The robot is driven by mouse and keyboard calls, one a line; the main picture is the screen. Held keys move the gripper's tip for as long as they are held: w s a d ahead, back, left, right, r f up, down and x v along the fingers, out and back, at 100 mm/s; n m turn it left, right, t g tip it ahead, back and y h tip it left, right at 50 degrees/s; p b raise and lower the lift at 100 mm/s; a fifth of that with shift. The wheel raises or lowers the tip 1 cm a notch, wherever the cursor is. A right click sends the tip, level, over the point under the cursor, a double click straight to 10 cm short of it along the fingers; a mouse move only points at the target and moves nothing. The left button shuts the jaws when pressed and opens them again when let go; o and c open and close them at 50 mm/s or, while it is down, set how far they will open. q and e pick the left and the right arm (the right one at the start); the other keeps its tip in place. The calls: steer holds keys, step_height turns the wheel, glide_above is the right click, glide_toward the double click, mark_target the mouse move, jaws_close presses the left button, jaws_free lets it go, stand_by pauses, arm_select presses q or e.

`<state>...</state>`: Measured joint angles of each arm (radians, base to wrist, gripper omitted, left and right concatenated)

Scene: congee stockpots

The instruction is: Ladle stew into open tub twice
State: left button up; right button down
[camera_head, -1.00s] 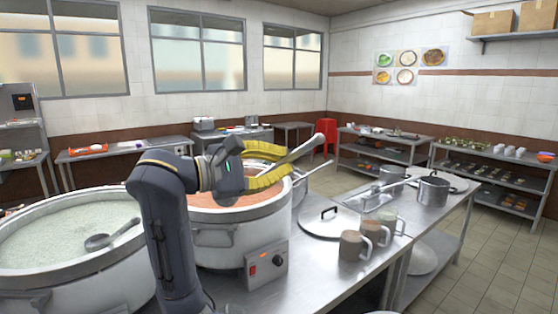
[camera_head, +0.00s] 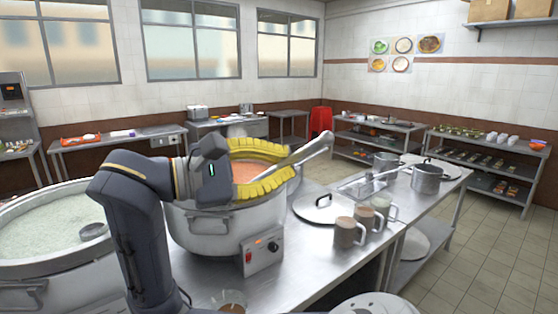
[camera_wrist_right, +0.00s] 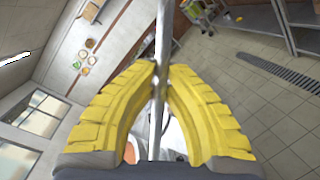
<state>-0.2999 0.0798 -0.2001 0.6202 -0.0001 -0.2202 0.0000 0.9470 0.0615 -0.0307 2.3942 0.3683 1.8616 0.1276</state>
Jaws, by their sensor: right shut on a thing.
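My right gripper (camera_head: 290,160) is shut on the handle of a metal ladle (camera_head: 318,145), above the rim of the stew pot. The handle also shows between the yellow fingers in the right wrist view (camera_wrist_right: 163,45). The ladle's bowl is hidden in the head view. The stew pot (camera_head: 222,238) is a big metal pot with orange-red stew (camera_head: 243,172), partly covered by my fingers. A small container with brownish contents (camera_head: 229,302) is cut off at the bottom edge; I cannot tell whether it is the tub. My left gripper is not in view.
A large pot of whitish congee (camera_head: 40,235) stands at left with another ladle (camera_head: 93,231) in it. Right of the stew pot are a lid (camera_head: 318,212), several mugs (camera_head: 347,232) and small pots (camera_head: 427,178). A pale round object (camera_head: 375,306) is at the bottom edge.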

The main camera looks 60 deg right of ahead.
step_height(320, 180, down, 31)
steer(key=s+a, duration=0.1)
steer(key=a, duration=0.1)
steer(key=shift+s+a+f+m+g+y, duration=0.2)
steer(key=shift+s+m+g+y, duration=0.1)
steer(key=shift+s, duration=0.05)
stand_by(2.0)
steer(key=shift+f, duration=0.25)
stand_by(0.3)
steer(key=shift+f, duration=0.45)
steer(key=shift+r, duration=0.1)
steer(key=shift+w+d+r+n+g+h, duration=0.1)
steer(key=shift+w+d+r+n+h, duration=0.1)
steer(key=shift+w+r+n, duration=0.4)
steer(key=shift+w+d+r+n+g+h, duration=0.1)
steer(key=shift+w+d+r+n+h, duration=0.1)
steer(key=shift+w+r+n, duration=0.5)
steer(key=shift+w+d+r+n+g+h, duration=0.1)
steer(key=shift+w+d+r+n+h, duration=0.1)
steer(key=shift+w+r, duration=0.45)
